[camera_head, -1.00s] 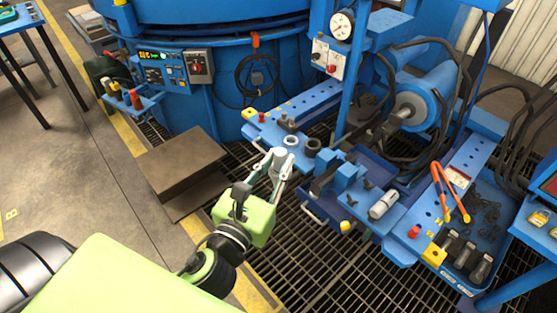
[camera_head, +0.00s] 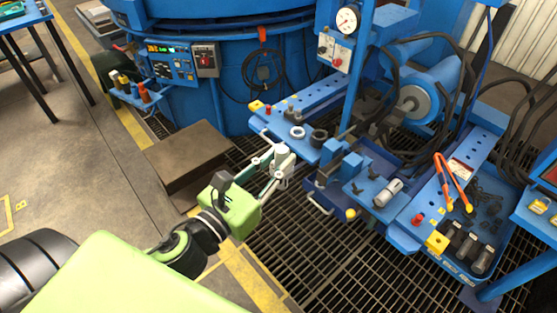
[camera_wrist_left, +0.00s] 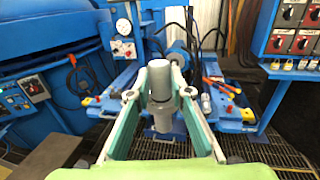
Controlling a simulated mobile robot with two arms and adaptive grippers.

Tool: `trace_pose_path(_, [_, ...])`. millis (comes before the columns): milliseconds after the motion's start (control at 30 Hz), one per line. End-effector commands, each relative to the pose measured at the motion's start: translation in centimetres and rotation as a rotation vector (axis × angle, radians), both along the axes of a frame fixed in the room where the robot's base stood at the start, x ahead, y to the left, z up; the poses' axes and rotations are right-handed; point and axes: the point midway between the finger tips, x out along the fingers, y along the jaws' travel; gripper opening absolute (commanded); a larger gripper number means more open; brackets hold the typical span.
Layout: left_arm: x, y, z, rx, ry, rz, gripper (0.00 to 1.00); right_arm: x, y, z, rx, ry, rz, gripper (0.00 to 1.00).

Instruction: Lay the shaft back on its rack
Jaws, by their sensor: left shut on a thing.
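My left gripper (camera_head: 279,168) is shut on the shaft (camera_head: 282,153), a short grey cylinder. My right gripper is not in view.
A pale ring (camera_head: 297,132) and a dark ring (camera_head: 319,137) sit on the bench behind the gripper. Orange-handled pliers (camera_head: 452,178) lie on the right. A brown stepped block (camera_head: 187,155) stands on the left. The grating (camera_head: 330,262) in front is clear.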

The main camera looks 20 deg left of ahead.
Motion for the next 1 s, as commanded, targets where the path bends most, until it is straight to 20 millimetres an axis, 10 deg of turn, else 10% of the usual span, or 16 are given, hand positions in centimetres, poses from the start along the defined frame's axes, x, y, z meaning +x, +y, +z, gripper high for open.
trace_pose_path(1000, [-3.8, -0.1, 6.6, -0.002, -0.011, -0.772, 0.0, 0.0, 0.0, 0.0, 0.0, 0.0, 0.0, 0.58])
